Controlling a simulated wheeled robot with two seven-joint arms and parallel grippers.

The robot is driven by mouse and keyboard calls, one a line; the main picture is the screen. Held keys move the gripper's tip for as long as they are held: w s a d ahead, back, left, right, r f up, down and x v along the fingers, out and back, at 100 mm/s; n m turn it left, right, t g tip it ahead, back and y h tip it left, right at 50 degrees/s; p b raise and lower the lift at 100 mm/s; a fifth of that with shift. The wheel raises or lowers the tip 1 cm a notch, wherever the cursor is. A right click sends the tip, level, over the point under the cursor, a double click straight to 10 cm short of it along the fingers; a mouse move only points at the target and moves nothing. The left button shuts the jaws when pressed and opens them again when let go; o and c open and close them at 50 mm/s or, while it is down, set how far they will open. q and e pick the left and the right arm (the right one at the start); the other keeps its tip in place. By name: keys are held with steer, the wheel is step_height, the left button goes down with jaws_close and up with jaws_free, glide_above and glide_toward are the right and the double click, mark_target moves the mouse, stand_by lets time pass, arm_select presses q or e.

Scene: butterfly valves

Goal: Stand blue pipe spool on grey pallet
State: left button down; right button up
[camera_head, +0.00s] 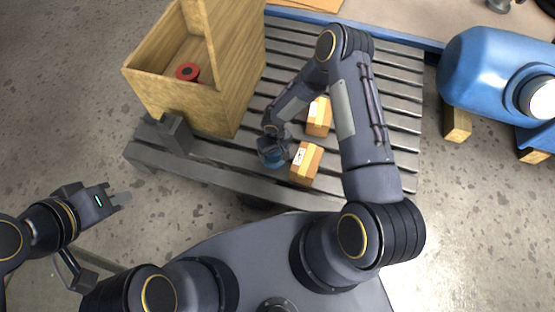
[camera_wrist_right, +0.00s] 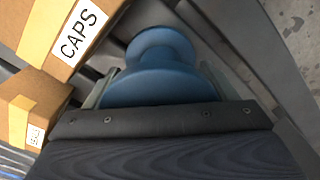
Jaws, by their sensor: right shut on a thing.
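The blue pipe spool (camera_head: 272,154) is at the front part of the grey slatted pallet (camera_head: 215,172), just left of a cardboard box. My right gripper (camera_head: 275,140) is over it and shut on it. In the right wrist view the blue spool (camera_wrist_right: 160,72) shows its round flanges between the fingers, with its near part hidden by the gripper body. I cannot tell whether its lower end touches the slats. My left gripper (camera_head: 120,199) is off the pallet at the lower left, and its fingers look a little apart with nothing between them.
Two cardboard boxes, one nearer (camera_head: 306,163) and one farther (camera_head: 319,116), stand right of the spool. The near one reads CAPS in the wrist view (camera_wrist_right: 70,30). A wooden crate (camera_head: 240,85) with a red part (camera_head: 187,72) inside stands at the left. A blue tank (camera_head: 490,72) is at right.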

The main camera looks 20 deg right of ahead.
steer(key=f, duration=0.1)
steer(key=f+b, duration=0.1)
steer(key=s+f, duration=0.1)
steer(key=shift+d+f+b, duration=0.3)
steer(key=shift+f+b, duration=0.05)
steer(key=shift+f, duration=0.3)
steer(key=shift+f, duration=0.15)
steer(key=o, duration=1.4)
